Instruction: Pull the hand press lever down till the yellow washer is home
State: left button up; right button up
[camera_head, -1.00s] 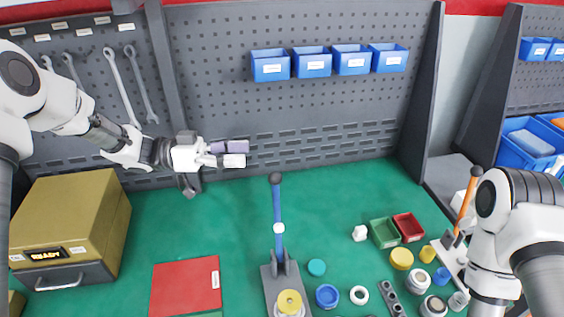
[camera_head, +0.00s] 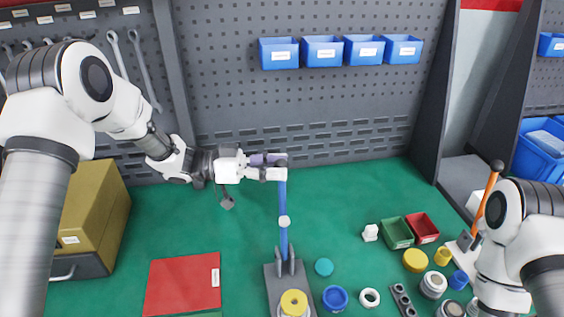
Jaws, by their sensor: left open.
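The hand press has a blue lever (camera_head: 282,212) standing nearly upright on a grey base (camera_head: 272,278). A white collar sits midway on the lever. The yellow washer (camera_head: 293,302) lies on a white part at the front of the press, near the bottom edge of the view. My left gripper (camera_head: 283,166) is open at the top of the lever, its fingers reaching it from the left. My right gripper is out of view; only my right arm shows at the lower right.
A red mat (camera_head: 183,284) lies left of the press. Several rings, caps and small parts lie to its right, with a green bin (camera_head: 397,232) and a red bin (camera_head: 422,228) behind. An orange lever (camera_head: 487,205) stands beside my right arm. Open green table lies behind the press.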

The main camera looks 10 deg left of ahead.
pick_arm(q)
jog(key=shift+w+d+f, duration=0.1)
jog(key=shift+w+d, duration=0.25)
jog(key=shift+d, duration=0.3)
jog(key=shift+a, duration=0.1)
jog(key=shift+s, duration=0.1)
grip_shut()
jog(key=shift+s, duration=0.1)
